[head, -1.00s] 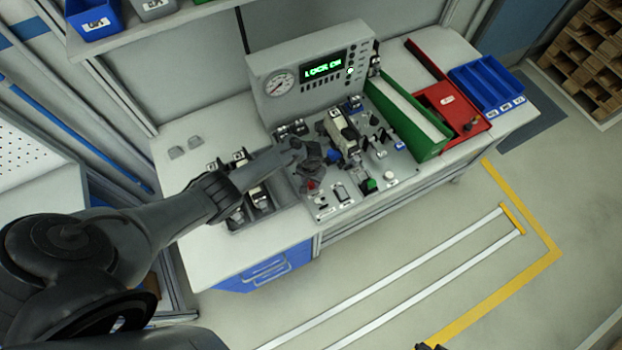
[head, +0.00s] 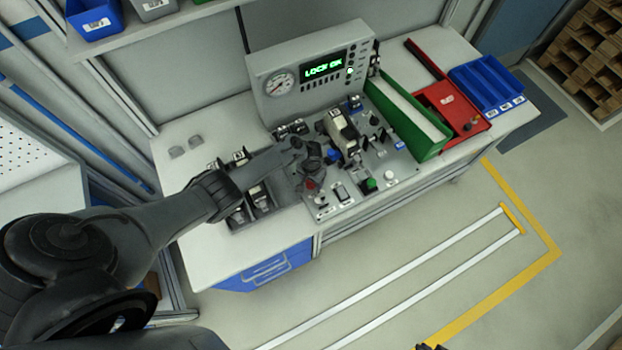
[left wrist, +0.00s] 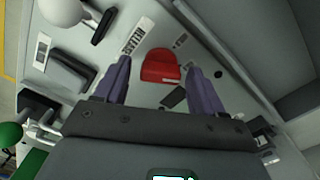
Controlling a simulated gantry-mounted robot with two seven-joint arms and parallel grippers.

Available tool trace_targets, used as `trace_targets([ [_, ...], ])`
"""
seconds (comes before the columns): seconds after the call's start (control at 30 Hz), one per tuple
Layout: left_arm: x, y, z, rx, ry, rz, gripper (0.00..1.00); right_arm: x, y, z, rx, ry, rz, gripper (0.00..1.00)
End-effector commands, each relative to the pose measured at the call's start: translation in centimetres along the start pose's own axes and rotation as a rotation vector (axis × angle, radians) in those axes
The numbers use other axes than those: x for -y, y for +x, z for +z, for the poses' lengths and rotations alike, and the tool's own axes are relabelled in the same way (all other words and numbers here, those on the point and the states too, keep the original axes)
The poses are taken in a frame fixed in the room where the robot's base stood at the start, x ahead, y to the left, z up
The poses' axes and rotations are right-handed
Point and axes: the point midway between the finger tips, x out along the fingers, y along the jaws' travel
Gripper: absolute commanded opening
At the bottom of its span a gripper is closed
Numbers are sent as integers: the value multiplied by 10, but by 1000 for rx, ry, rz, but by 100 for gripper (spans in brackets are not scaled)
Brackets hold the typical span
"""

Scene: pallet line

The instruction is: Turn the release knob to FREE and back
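A red knob (left wrist: 160,67) sits on the grey panel in the left wrist view, and it also shows as a small red spot in the head view (head: 310,185). My left gripper (left wrist: 159,75) is open, with one finger on each side of the red knob and a visible gap to both. In the head view my left gripper (head: 310,168) is over the left part of the panel (head: 335,208). The display (head: 323,68) reads LOCK OK. A small dark tip at the bottom edge (head: 430,346) looks like my right gripper, mostly cut off.
A pressure gauge (head: 280,84) is left of the display. A green bin (head: 431,148), a red tray (head: 470,128) and a blue bin (head: 485,88) stand to the right.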

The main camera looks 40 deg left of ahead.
Motion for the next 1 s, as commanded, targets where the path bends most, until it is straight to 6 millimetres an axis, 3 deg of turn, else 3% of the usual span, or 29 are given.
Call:
trace_targets([
  [0.43,0,-9,0,-1,-5,1,72,2,-5,-2,-2,9,-7,0],
  [1.0,-1,-95,0,-1,-3,2,72,0,-36,-12,-1,5,-4,0],
])
